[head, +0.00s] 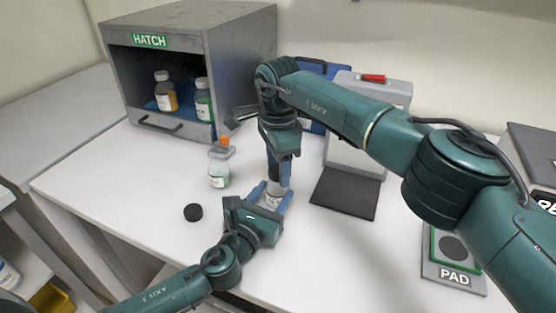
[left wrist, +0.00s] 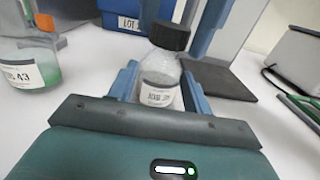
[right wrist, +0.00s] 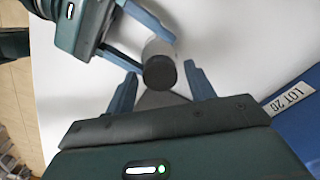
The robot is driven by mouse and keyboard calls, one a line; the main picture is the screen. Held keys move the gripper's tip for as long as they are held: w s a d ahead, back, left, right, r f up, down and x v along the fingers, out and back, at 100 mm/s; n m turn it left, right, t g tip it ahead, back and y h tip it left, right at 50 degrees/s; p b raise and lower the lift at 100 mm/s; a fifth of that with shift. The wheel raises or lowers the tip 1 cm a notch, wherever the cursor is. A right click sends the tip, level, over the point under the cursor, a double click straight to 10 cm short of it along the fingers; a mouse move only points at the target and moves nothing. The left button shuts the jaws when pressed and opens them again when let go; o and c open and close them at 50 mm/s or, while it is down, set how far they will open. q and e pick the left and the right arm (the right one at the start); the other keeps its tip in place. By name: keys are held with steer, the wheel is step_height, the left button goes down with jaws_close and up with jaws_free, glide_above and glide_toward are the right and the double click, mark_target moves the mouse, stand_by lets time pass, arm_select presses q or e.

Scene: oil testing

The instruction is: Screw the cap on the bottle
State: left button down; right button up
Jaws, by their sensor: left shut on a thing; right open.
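A small clear bottle (left wrist: 160,88) with a white label stands upright between the fingers of my left gripper (head: 272,195), which is shut on it just above the table. A black cap (left wrist: 170,36) sits on the bottle's mouth; how tightly it is threaded cannot be told. In the right wrist view the cap (right wrist: 160,72) shows end-on between the spread fingers of my right gripper (right wrist: 162,88). My right gripper is open, pointing down over the bottle, one finger on each side of the cap with gaps.
A loose black cap (head: 193,212) lies on the white table. The hatch box (head: 225,45) holds two bottles. A dark mat (head: 345,194) and the pad device (head: 454,272) are to the right.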

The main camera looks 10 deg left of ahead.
steer(key=shift+c, duration=0.3)
steer(key=c, duration=0.9)
steer(key=m, duration=0.5)
steer(key=shift+m, duration=0.3)
steer(key=shift+c, duration=0.2)
steer(key=m, duration=1.3)
steer(key=o, duration=1.2)
steer(key=shift+c, duration=0.2)
